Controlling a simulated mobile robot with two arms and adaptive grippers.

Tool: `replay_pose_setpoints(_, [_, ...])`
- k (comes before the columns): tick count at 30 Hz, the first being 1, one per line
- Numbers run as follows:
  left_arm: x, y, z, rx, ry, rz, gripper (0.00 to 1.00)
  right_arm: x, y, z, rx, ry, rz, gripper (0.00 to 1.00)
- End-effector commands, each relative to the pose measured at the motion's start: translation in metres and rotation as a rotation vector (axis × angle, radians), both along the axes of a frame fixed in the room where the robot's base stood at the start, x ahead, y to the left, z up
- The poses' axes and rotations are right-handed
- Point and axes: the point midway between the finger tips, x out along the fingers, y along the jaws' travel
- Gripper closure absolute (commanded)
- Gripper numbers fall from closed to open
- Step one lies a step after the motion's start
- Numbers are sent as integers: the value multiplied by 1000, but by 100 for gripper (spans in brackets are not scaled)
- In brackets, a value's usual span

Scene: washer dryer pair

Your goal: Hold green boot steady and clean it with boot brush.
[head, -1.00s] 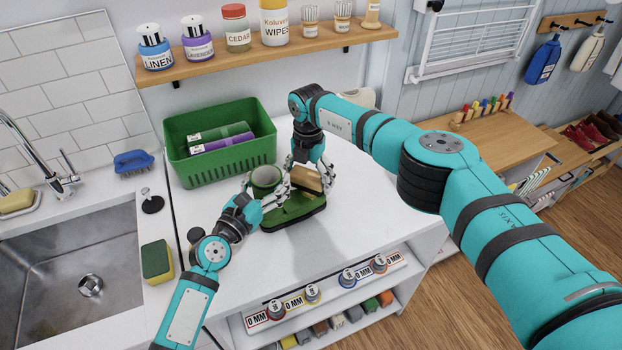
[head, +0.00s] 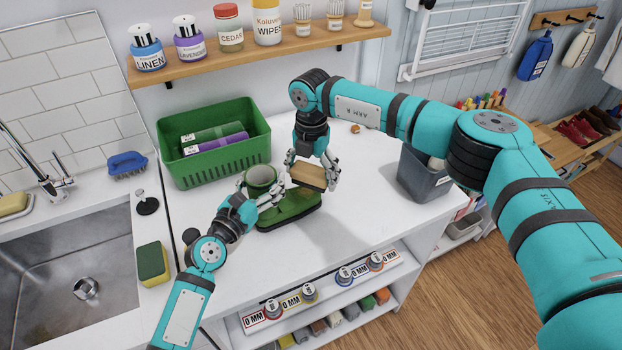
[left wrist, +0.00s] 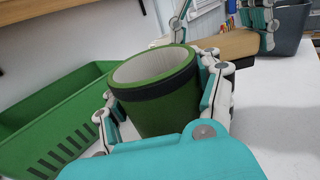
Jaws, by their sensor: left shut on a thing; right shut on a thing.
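The green boot (head: 290,212) stands on the white counter, its round shaft upright and its toe to the right. My left gripper (head: 262,192) is shut on the boot's shaft. In the left wrist view the shaft (left wrist: 158,98) sits between the two fingers, its dark band near the rim. My right gripper (head: 312,172) is shut on the boot brush (head: 308,176), a block with a tan wooden back. The brush is just above or against the boot's toe; I cannot tell whether it touches.
A green basket (head: 217,166) with rolled items stands behind the boot. A grey bin (head: 425,178) stands on the right of the counter. The sink (head: 75,265), a sponge (head: 152,262) and a blue brush (head: 127,163) are at left. The counter's front right is clear.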

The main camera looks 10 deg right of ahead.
Motion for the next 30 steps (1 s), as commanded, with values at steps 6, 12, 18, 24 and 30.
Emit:
replay_pose_setpoints(6, [0, 0, 0, 0, -1, 1, 83, 1, 0, 21, 1, -3, -1, 40])
replay_pose_setpoints(12, [0, 0, 0, 0, -1, 1, 83, 0, 0, 34, 0, -1, 0, 40])
replay_pose_setpoints(18, [0, 0, 0, 1, -1, 1, 83, 0, 0, 35, 1, -1, 0, 40])
replay_pose_setpoints(24, [0, 0, 0, 1, -1, 1, 83, 0, 0, 35, 0, -1, 0, 40])
replay_pose_setpoints(30, [0, 0, 0, 1, -1, 1, 83, 0, 0, 34, 1, -1, 0, 40])
